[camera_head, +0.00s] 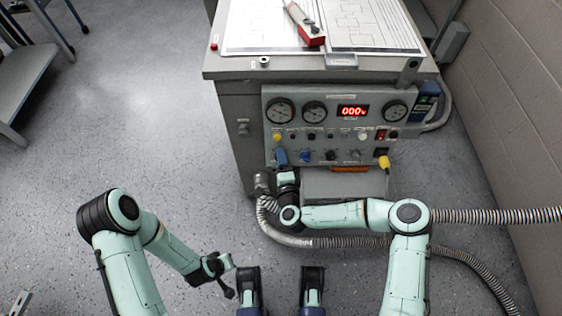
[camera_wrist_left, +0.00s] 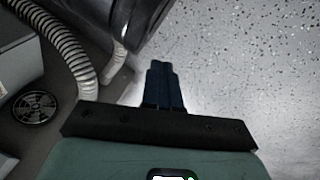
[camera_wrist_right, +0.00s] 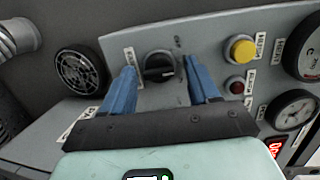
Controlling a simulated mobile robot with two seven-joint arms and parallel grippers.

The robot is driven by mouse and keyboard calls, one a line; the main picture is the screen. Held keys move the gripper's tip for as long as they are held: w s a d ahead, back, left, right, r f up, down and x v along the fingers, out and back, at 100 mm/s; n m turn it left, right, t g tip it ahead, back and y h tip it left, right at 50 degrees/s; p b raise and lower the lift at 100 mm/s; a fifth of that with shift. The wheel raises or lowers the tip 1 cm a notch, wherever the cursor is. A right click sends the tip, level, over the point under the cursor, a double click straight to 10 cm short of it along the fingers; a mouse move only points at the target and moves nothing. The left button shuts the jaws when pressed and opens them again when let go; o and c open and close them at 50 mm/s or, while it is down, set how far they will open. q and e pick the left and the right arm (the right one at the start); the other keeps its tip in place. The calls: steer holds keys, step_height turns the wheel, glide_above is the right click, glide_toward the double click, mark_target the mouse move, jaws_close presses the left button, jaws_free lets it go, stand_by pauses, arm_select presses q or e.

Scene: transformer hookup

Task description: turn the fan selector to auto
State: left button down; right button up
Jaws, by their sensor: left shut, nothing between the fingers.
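The fan selector, a black rotary knob (camera_wrist_right: 158,67) on the grey panel, shows in the right wrist view with small labels around it. The labels are too small to read. My right gripper (camera_wrist_right: 160,88) is open, with one blue finger on each side of the knob; whether they touch it I cannot tell. In the head view my right gripper (camera_head: 282,158) is at the panel's lower left and hides the knob. My left gripper (camera_head: 228,262) is shut and empty, low in front of the cabinet. Its closed fingers (camera_wrist_left: 162,85) show over the floor in the left wrist view.
A yellow button (camera_wrist_right: 240,48) and a red lamp (camera_wrist_right: 236,86) sit beside the knob. A round fan grille (camera_wrist_right: 80,72) is on its other side. A ribbed hose (camera_head: 320,242) runs below the panel. A red-handled tool (camera_head: 305,25) lies on the cabinet top.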

arm_select(q)
steer(key=shift+g+h, duration=0.3)
steer(key=shift+g, duration=0.1)
steer(key=s+d+r+p, duration=0.1)
steer(key=r, duration=0.1)
steer(key=s+d+r+p, duration=0.1)
steer(key=s+r+p, duration=0.1)
steer(key=shift+d, duration=0.2)
arm_select(e)
steer(key=v, duration=1.3)
steer(key=shift+s, duration=0.25)
